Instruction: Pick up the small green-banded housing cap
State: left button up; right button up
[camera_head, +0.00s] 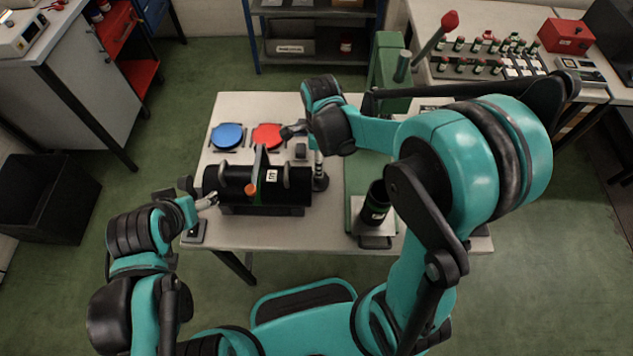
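A short black upright cylinder with a green band and a white label (375,203) stands on the front of the green press at the right of the table; it looks like the housing cap. No gripper touches it. My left gripper (207,201) is at the left end of a large black horizontal cylinder (223,184); whether it touches it, and its finger opening, cannot be told. My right gripper (292,131) is above the table behind the large cylinder, beside the red disc, well left of the banded piece. Its fingers are too small and dark to read.
A blue disc (227,136) and a red disc (268,134) lie at the back of the table (275,232). The green press (389,65) has a red-knobbed lever (449,21). My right arm passes close over the press. A side bench holds several small bottles.

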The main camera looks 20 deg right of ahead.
aim_at(318, 179)
jog(key=f+b, duration=0.1)
jog(key=f, duration=0.1)
jog(key=f+b, duration=0.1)
jog(key=f, duration=0.3)
jog(key=shift+s+a+b, duration=0.1)
jog(key=shift+a+b, duration=0.15)
jog(key=shift+b, duration=0.15)
grip_shut()
